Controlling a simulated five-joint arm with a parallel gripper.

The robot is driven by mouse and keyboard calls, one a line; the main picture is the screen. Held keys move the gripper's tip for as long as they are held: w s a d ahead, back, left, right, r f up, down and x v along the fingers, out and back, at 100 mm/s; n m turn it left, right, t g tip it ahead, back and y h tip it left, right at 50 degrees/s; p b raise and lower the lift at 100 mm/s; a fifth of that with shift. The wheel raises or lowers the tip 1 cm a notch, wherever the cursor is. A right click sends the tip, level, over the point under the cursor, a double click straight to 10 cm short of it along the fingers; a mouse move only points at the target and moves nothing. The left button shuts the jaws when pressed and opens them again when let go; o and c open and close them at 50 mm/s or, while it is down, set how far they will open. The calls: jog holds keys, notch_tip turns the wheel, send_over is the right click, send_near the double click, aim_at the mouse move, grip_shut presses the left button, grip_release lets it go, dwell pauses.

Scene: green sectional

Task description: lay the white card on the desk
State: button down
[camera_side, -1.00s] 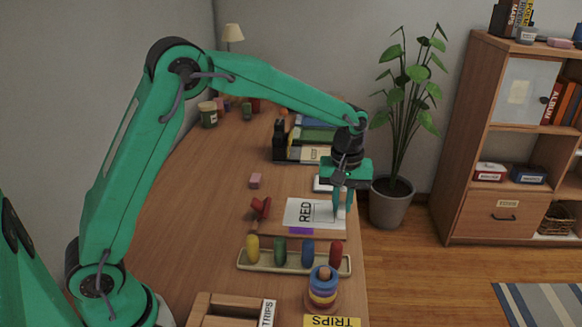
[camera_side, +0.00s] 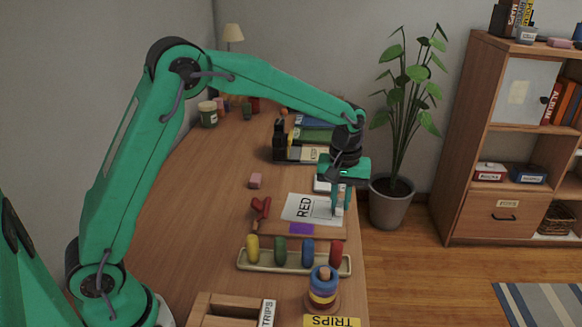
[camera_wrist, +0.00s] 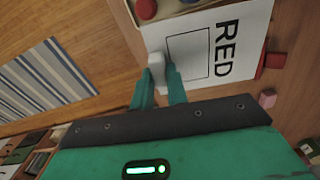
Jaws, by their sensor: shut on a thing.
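The white card (camera_side: 302,208), printed with RED and an empty outlined box, is at the desk's right side in the side view. It fills the upper middle of the wrist view (camera_wrist: 200,85). My gripper (camera_side: 340,208) is shut at the card's right edge, on a small white block-like part (camera_wrist: 157,62) that shows between the fingertips (camera_wrist: 160,78). The card looks slightly turned and partly over a flat brown board with a purple patch (camera_side: 301,229). I cannot tell how far it is above the desk (camera_side: 190,220).
A rack of coloured pegs (camera_side: 266,261) and a ring stacker (camera_side: 323,290) stand in front of the card. Red pieces (camera_side: 261,207) and a pink block (camera_side: 255,181) lie to its left. The left-middle desk is clear.

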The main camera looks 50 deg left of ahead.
jog(key=a+m, duration=0.1)
jog(key=m, duration=0.1)
jog(key=w+a+m, duration=0.1)
jog(key=a+m, duration=0.1)
jog(key=shift+w+a+f, duration=0.1)
jog(key=shift+a, duration=0.2)
jog(key=w+a+m, duration=0.1)
jog(key=a+m, duration=1)
jog(key=m, duration=0.1)
jog(key=shift+w+a+f+m, duration=0.25)
jog(key=shift+w+m, duration=0.05)
jog(key=shift+m, duration=0.1)
jog(key=a+f, duration=0.2)
jog(key=a, duration=0.1)
jog(key=w+a+f, duration=0.1)
jog(key=a+f, duration=0.1)
jog(key=a, duration=0.2)
jog(key=w+a+f, duration=0.1)
jog(key=a+f, duration=0.2)
jog(key=a, duration=0.1)
jog(key=shift+w+a, duration=0.15)
jog(key=shift+a, duration=0.1)
jog(key=shift+f, duration=0.1)
jog(key=shift+f, duration=1.9)
jog(key=shift+f, duration=0.15)
